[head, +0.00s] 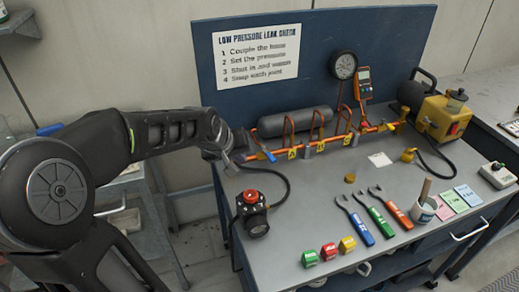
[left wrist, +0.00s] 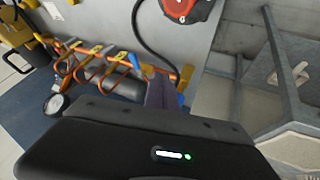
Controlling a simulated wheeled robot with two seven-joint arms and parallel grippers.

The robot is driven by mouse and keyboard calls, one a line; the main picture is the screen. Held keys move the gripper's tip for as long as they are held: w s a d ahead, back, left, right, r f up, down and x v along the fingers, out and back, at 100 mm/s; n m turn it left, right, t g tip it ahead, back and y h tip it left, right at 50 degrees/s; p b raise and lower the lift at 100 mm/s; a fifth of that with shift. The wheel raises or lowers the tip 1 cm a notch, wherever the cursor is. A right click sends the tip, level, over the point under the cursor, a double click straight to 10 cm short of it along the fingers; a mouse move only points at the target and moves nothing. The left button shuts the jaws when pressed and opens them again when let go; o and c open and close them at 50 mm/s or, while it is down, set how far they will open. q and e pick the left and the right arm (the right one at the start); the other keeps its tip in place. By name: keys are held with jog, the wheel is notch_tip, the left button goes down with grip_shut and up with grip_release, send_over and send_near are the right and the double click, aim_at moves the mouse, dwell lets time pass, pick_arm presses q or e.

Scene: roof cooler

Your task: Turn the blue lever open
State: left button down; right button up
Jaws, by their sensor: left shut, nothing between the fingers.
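The blue lever (head: 268,155) sits near the left end of the orange pipe manifold (head: 325,143) on the bench, its handle slanting toward the bench front. A blue handle (left wrist: 133,61) on the manifold also shows in the left wrist view. My left gripper (head: 239,159) is at the manifold's left end, left of the lever, with a small gap visible between them in the head view. Its fingers (left wrist: 160,90) are shut and empty. Another small blue part (left wrist: 181,98) shows beside the fingers; what it belongs to is unclear. My right gripper is out of view.
A black hose loops from the manifold's left end toward a red-topped device (head: 251,203). Behind stand a grey cylinder (head: 295,121) and a round gauge (head: 344,65). Wrenches (head: 356,221) and colored blocks (head: 328,252) lie in front. A yellow pump (head: 442,117) stands right.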

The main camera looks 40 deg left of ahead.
aim_at(268, 154)
pick_arm(q)
jog(key=shift+r+n, duration=0.35)
jog(key=shift+n, duration=0.75)
jog(key=w+f, duration=0.2)
jog(key=w, duration=0.1)
jog(key=w+f+p, duration=0.1)
jog(key=w+f, duration=0.2)
jog(key=w+f+p, duration=0.1)
jog(key=w+f, duration=0.2)
jog(key=shift+w+d, duration=0.25)
jog(key=shift+d, duration=0.1)
jog(key=shift+w, duration=0.1)
